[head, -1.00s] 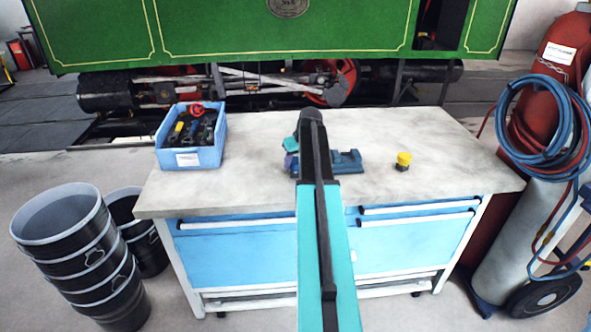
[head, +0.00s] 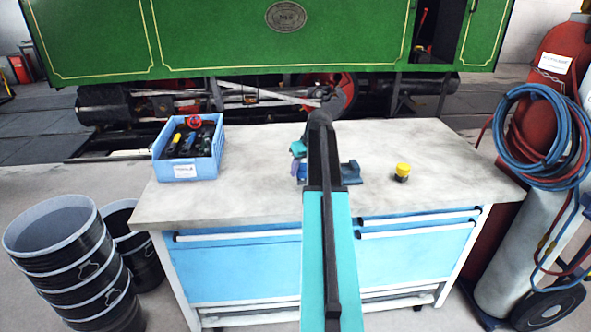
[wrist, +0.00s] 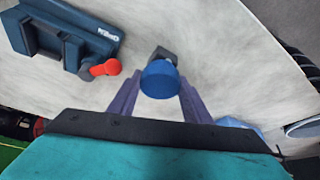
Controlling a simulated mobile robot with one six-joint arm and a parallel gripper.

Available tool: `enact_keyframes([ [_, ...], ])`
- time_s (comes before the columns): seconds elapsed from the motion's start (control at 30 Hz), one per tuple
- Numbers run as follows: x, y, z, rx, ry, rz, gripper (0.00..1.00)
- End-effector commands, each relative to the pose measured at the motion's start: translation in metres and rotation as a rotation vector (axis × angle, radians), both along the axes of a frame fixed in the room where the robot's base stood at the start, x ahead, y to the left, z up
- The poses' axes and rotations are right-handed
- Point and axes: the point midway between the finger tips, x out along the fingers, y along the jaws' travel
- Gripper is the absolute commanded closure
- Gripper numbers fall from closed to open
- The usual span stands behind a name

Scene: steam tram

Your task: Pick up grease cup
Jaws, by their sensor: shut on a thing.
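A small grease cup with a round blue cap (wrist: 160,79) and a dark base sits between the purple fingers of my gripper (wrist: 158,88) in the wrist view. My gripper is shut on it. Whether its base touches the bench I cannot tell. In the head view, my gripper (head: 296,166) shows only partly behind my arm, over the workbench (head: 250,195), and the blue cup is hidden. A similar small cup with a yellow cap (head: 402,169) stands upright on the bench, right of my arm.
A blue vise (wrist: 62,35) with a red-ended handle lies beside the held cup; my arm partly hides it in the head view (head: 352,173). A blue tool bin (head: 188,150) stands at the bench's left. Black buckets (head: 60,255) and gas cylinders (head: 540,190) flank the bench.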

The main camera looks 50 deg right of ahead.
Motion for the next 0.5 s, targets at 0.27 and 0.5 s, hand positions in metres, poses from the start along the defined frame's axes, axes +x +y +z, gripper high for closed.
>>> enact_keyframes([
  [0.27,-0.061,-0.005,0.004,-0.001,-0.003,-0.003,0.89],
  [0.5,-0.099,-0.010,0.009,-0.002,-0.003,0.000,0.89],
])
